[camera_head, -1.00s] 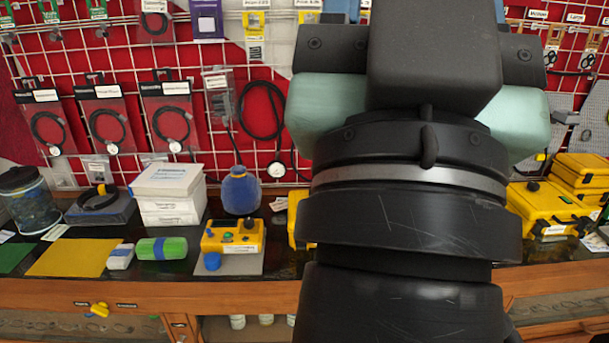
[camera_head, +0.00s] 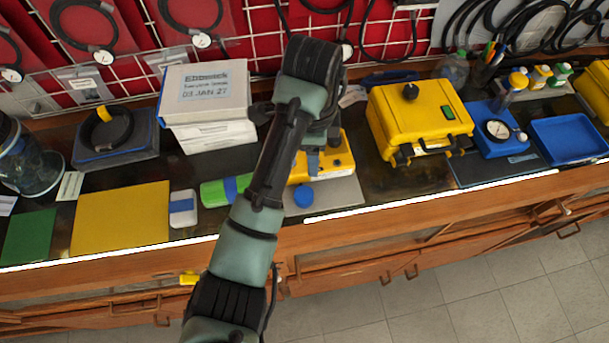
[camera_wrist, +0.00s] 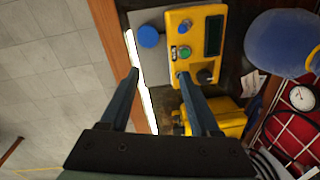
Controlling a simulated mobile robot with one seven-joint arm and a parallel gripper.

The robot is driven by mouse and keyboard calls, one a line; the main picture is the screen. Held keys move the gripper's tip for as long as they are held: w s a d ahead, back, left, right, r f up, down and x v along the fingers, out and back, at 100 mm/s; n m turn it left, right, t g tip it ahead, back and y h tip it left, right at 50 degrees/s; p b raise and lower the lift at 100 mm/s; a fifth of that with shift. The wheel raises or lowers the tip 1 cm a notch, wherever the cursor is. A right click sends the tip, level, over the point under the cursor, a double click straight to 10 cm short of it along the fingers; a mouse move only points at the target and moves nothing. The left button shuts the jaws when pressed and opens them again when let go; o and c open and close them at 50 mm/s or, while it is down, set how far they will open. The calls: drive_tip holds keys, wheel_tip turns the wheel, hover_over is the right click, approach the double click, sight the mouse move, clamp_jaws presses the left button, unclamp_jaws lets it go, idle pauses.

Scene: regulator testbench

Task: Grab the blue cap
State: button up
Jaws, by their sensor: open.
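The blue cap (camera_head: 303,196) is a small round blue piece on a grey mat (camera_head: 342,192), in front of a yellow test device (camera_head: 338,160). In the wrist view the blue cap (camera_wrist: 148,37) lies near the bench edge, beside the yellow device (camera_wrist: 195,45). My gripper (camera_wrist: 158,75) is open and empty, its fingers apart above the bench edge and the device's side. The cap shows beyond the fingertips and is not between them. In the head view my arm hides part of the device, and the fingers are hard to make out.
A yellow case (camera_head: 418,115), a gauge unit (camera_head: 497,130) and a blue tray (camera_head: 568,137) are to the right.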

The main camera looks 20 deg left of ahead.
wheel_tip(320, 180, down, 2)
drive_tip(key=s+g+b, duration=0.1)
drive_tip(key=s, duration=0.1)
drive_tip(key=b, duration=0.5)
hover_over(304, 194)
drive_tip(key=f, duration=0.6)
drive_tip(key=shift+d, duration=0.3)
drive_tip(key=shift+a+f+p, duration=0.15)
drive_tip(key=shift+f, duration=1.35)
drive_tip(key=shift+a+f+p, duration=0.15)
drive_tip(key=shift+f, duration=1.3)
drive_tip(key=c, duration=1)
